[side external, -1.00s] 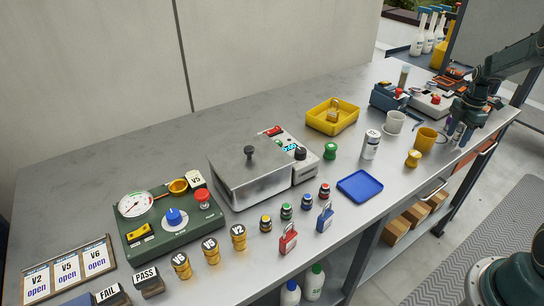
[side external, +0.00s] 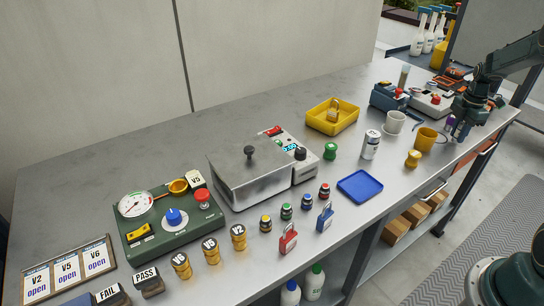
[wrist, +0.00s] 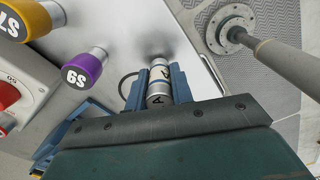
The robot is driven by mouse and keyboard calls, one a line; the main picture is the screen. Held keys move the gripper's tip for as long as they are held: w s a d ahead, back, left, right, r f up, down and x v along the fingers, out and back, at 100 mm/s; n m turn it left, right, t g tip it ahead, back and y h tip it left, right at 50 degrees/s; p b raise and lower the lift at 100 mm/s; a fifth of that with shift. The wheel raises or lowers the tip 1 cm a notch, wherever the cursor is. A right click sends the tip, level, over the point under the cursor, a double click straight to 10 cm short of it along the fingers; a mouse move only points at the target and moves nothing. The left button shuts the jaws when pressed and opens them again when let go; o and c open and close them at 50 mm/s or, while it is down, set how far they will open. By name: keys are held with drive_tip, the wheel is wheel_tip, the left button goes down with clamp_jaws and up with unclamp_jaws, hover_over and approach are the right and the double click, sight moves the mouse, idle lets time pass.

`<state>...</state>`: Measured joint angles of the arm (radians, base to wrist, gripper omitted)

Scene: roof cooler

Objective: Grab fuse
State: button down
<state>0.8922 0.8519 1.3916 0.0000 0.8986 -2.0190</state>
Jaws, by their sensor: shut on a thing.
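The fuse (wrist: 159,88) looks like a small silver cylinder with dark bands and black lettering, seen in the wrist view. My gripper (wrist: 160,82) is shut on it, with one blue finger on each side. In the side external view my gripper (side external: 461,134) is low over the far right end of the bench, and the fuse is hidden there. I cannot tell whether the fuse touches the bench.
A purple-capped piece marked S9 (wrist: 82,72) and a yellow-capped one (wrist: 32,20) stand left of the fingers. A yellow mug (side external: 426,138), white cup (side external: 394,123) and blue device (side external: 388,97) are near my gripper. A blue tray (side external: 360,187) lies farther left.

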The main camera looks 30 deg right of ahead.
sight(462, 123)
wheel_tip(462, 123, up, 19)
drive_tip(key=shift+r, duration=0.15)
idle(0.5)
drive_tip(key=shift+w+a, duration=0.1)
idle(0.4)
